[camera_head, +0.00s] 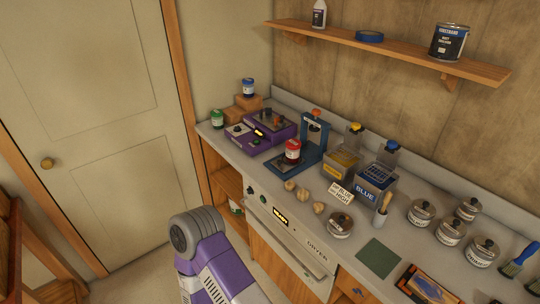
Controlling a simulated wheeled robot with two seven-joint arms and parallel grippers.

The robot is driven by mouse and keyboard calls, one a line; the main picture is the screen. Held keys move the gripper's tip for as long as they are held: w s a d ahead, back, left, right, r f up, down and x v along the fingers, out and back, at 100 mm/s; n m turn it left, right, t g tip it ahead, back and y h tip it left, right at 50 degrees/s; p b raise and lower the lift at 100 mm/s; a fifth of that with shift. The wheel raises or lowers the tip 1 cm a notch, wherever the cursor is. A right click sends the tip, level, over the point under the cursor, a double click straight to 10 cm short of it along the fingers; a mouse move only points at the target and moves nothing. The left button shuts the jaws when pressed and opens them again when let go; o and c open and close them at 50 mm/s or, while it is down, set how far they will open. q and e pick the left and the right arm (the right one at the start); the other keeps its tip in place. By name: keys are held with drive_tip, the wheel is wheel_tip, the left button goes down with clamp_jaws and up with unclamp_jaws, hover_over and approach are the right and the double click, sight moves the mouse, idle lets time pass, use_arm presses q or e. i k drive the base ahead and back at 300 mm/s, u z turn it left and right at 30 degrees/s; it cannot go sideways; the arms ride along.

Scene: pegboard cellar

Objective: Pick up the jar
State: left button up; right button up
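Several small jars stand on the grey counter (402,238); I cannot tell which one the task means. A jar with a blue lid (248,88) stands on a wooden block at the far left corner. A jar with a green lid (217,119) stands lower, at the counter's left end. A jar with a red lid (292,151) stands upright in a blue press-like stand (315,145). Part of my purple and grey arm shows at the bottom centre, in front of the counter. Neither of my grippers is in view.
A purple device (262,133) sits left of the stand. Yellow (343,163) and blue (372,188) containers stand right of it. Several lidded round pots (451,231) crowd the right. A shelf (390,50) hangs above. A green mat (378,258) lies bare near the front edge.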

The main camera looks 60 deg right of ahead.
sight(291, 156)
drive_tip(key=z, duration=0.15)
drive_tip(key=i, duration=1.5)
drive_tip(key=z, duration=1.05)
drive_tip(key=i, duration=1.35)
drive_tip(key=z, duration=1.25)
